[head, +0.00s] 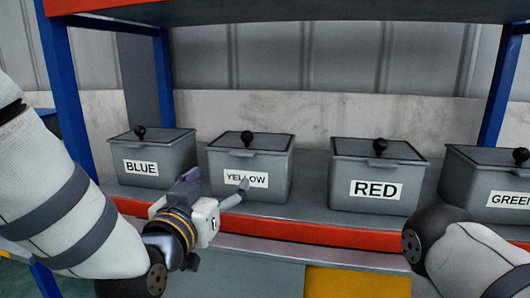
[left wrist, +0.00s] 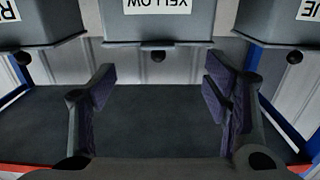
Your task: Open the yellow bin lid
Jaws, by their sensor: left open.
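The yellow bin (head: 273,175) is a grey box labelled YELLOW on the lower shelf. Its flat lid (head: 265,142) is shut and has a black knob (head: 247,138) on top. My left gripper (head: 218,184) is open and empty, in front of and below the lid near the bin's front left; a finger overlaps the label's lower edge in the head view. The left wrist view is upside down: the yellow bin (left wrist: 196,25) and its knob (left wrist: 157,57) lie beyond the gap between the open fingers (left wrist: 158,92). My right gripper is not in view; only part of that arm shows.
The blue bin (head: 165,175) stands left, the red bin (head: 350,168) and the green bin (head: 470,195) right, all with knobbed, shut lids. The shelf's orange front edge (head: 330,236) runs below. An upper shelf (head: 300,12) hangs above; blue posts (head: 65,85) flank the bins.

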